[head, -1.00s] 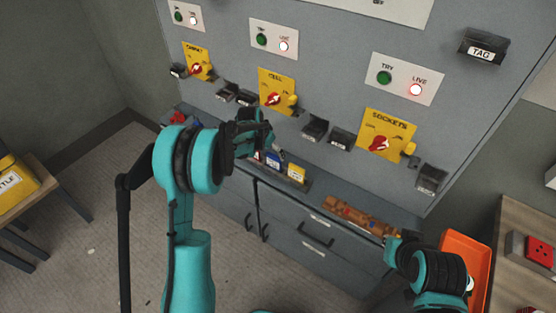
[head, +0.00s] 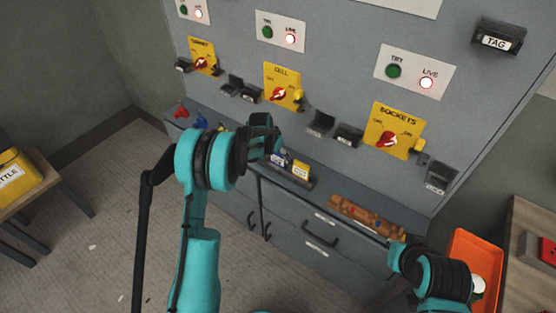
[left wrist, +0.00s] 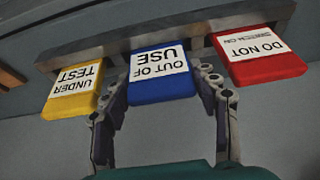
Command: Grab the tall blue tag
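In the head view the blue tag (head: 277,158) shows partly, beside my left gripper. My left gripper (head: 268,141) is open, with one finger on each side of the blue tag in the left wrist view, close to its edges. Whether the fingers touch it I cannot tell. My right arm shows at the lower right of the head view; its gripper (head: 402,256) is unclear.
The yellow tag (left wrist: 72,92) and red tag (left wrist: 262,58) flank the fingers closely. The rack stands on a grey cabinet (head: 335,195) below a panel with switches and small black holders. An orange bin (head: 468,250) stands at the right.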

